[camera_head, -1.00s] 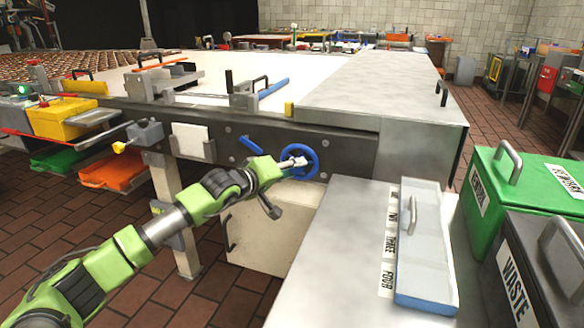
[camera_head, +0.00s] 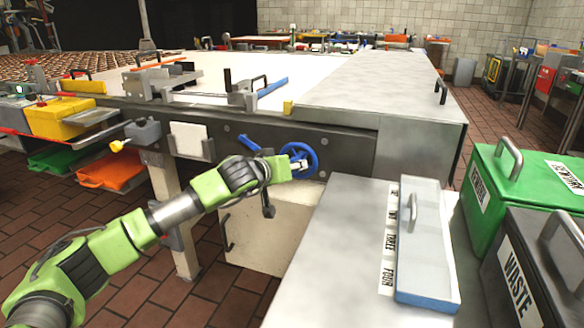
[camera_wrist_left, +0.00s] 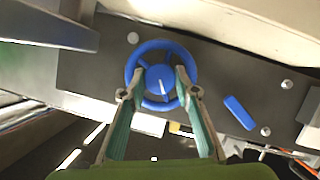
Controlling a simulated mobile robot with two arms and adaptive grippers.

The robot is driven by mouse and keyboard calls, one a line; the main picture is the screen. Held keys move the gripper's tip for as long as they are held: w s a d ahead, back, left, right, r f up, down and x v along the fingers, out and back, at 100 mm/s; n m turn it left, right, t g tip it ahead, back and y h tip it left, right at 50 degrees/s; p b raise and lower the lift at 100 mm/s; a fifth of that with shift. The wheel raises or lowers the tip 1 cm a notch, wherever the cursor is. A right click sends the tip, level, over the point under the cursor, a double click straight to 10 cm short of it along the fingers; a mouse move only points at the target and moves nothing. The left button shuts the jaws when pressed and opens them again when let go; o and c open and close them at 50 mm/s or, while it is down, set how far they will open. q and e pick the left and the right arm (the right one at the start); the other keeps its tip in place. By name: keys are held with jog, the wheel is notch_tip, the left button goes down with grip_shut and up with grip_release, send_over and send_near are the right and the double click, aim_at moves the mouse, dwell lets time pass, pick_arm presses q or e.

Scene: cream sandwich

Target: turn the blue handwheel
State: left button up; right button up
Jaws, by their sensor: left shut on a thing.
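The blue handwheel (camera_head: 314,158) is mounted on the dark front rail of the long machine, in the middle of the head view. In the left wrist view its round rim (camera_wrist_left: 160,45) faces the camera, with a blue hub carrying a white mark. My left gripper (camera_head: 291,166) comes in from the left and is at the wheel. In the left wrist view the two fingers (camera_wrist_left: 156,85) are at either side of the hub, over the rim. They are shut on the wheel; the exact contact is partly hidden. My right gripper does not show.
A blue bar (camera_head: 250,144) is on the rail left of the wheel. A grey table (camera_head: 335,235) with a blue-edged panel (camera_head: 427,250) stands close on the right. Green (camera_head: 525,185) and dark (camera_head: 540,270) bins stand beyond it. A cream box (camera_head: 265,235) is below the wheel.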

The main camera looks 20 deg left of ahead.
pick_arm(q)
jog(key=shift+f, duration=0.25)
jog(key=o, duration=1)
jog(key=shift+s, duration=0.1)
jog(key=shift+o, duration=0.5)
jog(key=shift+r, duration=0.1)
jog(key=shift+r, duration=0.1)
jog(key=v, duration=1.1)
jog(key=shift+s, duration=0.4)
jog(key=shift+r, duration=0.1)
